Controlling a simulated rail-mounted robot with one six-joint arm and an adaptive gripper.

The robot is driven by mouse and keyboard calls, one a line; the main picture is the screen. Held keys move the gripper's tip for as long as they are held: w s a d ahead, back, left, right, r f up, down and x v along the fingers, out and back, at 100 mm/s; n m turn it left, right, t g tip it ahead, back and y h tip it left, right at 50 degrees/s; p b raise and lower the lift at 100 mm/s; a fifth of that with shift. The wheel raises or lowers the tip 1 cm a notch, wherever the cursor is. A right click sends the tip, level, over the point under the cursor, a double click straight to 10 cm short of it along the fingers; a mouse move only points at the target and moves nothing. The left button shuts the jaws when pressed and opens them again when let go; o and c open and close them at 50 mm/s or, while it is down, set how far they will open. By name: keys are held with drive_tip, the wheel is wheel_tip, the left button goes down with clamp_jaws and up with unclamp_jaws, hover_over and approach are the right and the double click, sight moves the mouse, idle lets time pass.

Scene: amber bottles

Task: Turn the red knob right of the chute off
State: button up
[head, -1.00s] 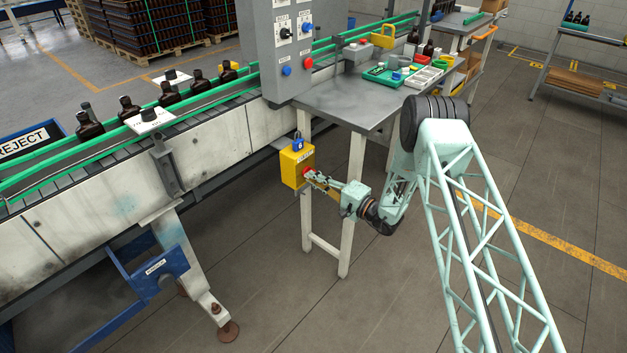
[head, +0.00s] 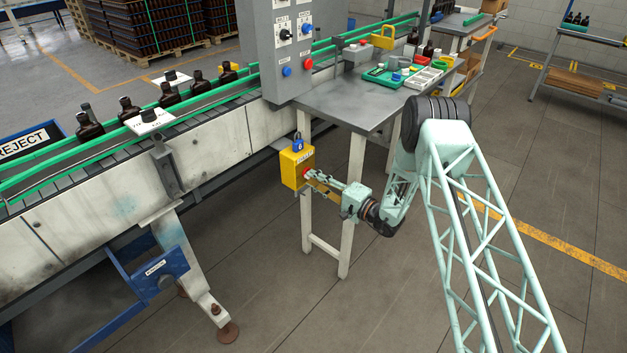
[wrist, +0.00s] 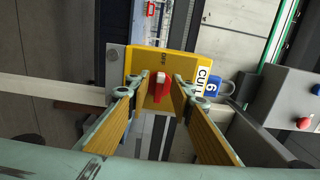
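The red knob (wrist: 160,88) sits on the face of a yellow box (wrist: 186,64). In the wrist view its bar runs up and down the picture, in line with the OFF label (wrist: 163,57). My gripper (wrist: 161,82) is open, with one finger on each side of the knob and a small gap on both sides. In the head view my gripper (head: 312,177) is right at the front of the yellow box (head: 291,166). There it mostly hides the knob (head: 306,173).
A blue padlock (wrist: 219,86) hangs at the box's label end. The table leg (head: 352,205) stands close behind my gripper. The grey control panel (head: 277,50) and the worktable (head: 350,105) are above. The conveyor (head: 200,150) lies left. The floor in front is clear.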

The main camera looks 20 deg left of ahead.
drive_tip(key=v, duration=1.1)
drive_tip(key=shift+d, duration=0.3)
